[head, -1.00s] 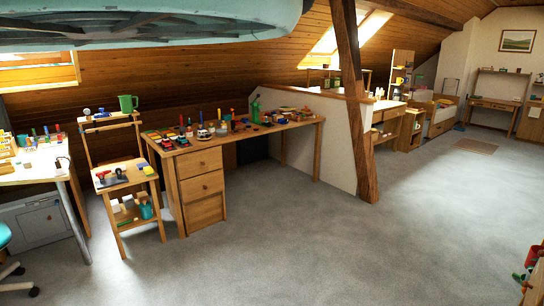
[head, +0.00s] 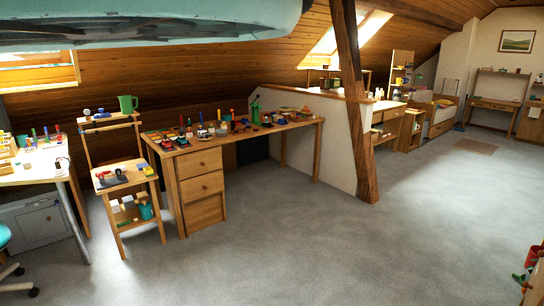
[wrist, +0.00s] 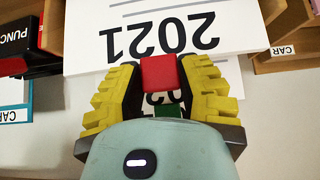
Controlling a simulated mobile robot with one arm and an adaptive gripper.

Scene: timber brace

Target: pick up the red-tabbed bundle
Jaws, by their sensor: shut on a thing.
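In the wrist view a red tab (wrist: 160,73) sits between the two yellow-padded fingers of my gripper (wrist: 159,84). The fingers are shut on it from both sides. White sheets (wrist: 238,18) marked "2021", upside down here, extend beyond the tab, and a second printed number is partly covered behind the fingers. A small green piece (wrist: 168,111) shows just below the tab, partly hidden by my gripper body. How the tab joins the sheets is hidden. Neither my gripper nor the bundle can be made out in the head view.
In the wrist view wooden trays (wrist: 289,25) labelled "CAR" stand at right, and a black "PUNC" box (wrist: 18,38) at left. In the head view a timber brace (head: 357,110) rises beside a cluttered desk (head: 205,158). Grey floor (head: 330,245) is open in front.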

